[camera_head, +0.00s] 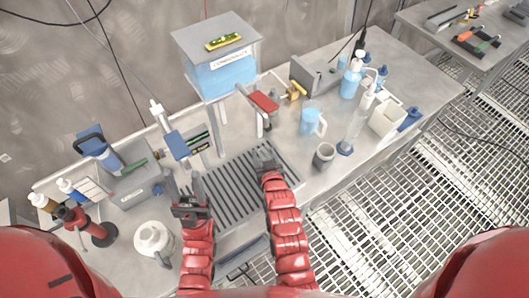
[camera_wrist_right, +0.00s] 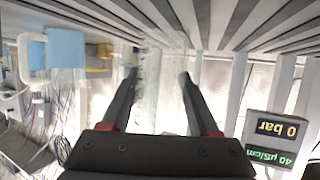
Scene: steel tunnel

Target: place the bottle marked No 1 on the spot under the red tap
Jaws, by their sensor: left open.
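The red tap (camera_head: 263,102) sticks out from the front of a tank of blue liquid (camera_head: 222,75), above a slatted drain grate (camera_head: 238,190). My right gripper (camera_head: 265,158) is over the grate's right part, below and in front of the tap. In the right wrist view its two fingers (camera_wrist_right: 157,76) stand apart. A pale, glassy-looking patch shows between them, and I cannot tell whether it is a clear bottle or background. My left gripper (camera_head: 188,192) is open and empty at the grate's left side. I cannot read a No 1 mark on any bottle.
A glass mug (camera_head: 310,120), a grey cup (camera_head: 324,157), a tall cylinder (camera_head: 357,122) and a blue-filled bottle (camera_head: 350,84) stand to the right. A white jug (camera_head: 153,239) is at the front left. A meter display (camera_wrist_right: 276,140) shows in the wrist view.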

